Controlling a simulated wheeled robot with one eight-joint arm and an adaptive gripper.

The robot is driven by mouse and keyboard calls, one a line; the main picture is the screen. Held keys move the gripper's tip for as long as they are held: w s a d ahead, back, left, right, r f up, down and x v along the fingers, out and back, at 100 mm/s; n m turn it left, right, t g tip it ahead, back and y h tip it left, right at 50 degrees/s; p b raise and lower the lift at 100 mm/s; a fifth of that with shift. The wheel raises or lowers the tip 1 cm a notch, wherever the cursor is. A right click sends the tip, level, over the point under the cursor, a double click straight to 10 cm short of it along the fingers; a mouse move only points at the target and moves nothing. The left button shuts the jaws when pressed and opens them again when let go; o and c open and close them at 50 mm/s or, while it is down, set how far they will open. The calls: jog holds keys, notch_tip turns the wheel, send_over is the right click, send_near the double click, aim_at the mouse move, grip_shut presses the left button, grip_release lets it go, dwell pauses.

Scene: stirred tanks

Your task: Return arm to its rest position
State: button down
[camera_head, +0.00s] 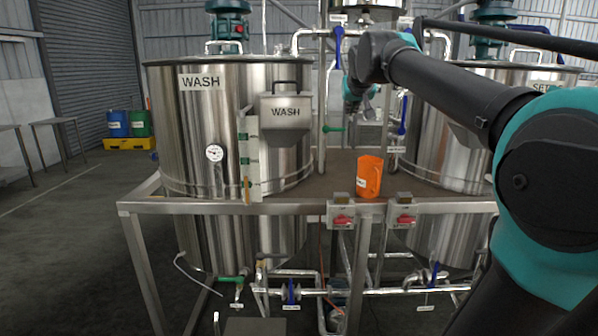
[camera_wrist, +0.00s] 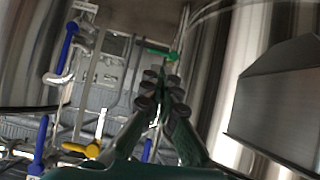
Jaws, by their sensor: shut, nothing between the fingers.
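My arm reaches in from the right in the head view and bends down near the middle. My gripper (camera_head: 358,108) is small there, between the two steel tanks and above the orange jug. In the wrist view my gripper (camera_wrist: 160,92) shows its dark fingers close together, with nothing held between them. The fingertips lie in line with a green valve handle (camera_wrist: 158,55) farther off; I cannot tell the distance. No object is in contact with my gripper that I can see.
The steel WASH tank (camera_head: 225,130) stands left and another tank (camera_head: 450,130) right. An orange jug (camera_head: 369,177) stands on the platform between them. Blue-handled valves (camera_head: 338,45) and pipes are close to my gripper. Open floor (camera_head: 75,230) lies to the left.

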jog(key=s+d+f+g, duration=0.15)
jog(key=s+f, duration=0.25)
jog(key=f, duration=0.9)
jog(key=s+d+f+g, duration=0.15)
jog(key=s+f, duration=0.35)
jog(key=f, duration=0.7)
jog(key=s+f+g, duration=0.4)
jog(key=s+f, duration=1.8)
jog(key=f, duration=0.2)
jog(key=shift+d, duration=0.2)
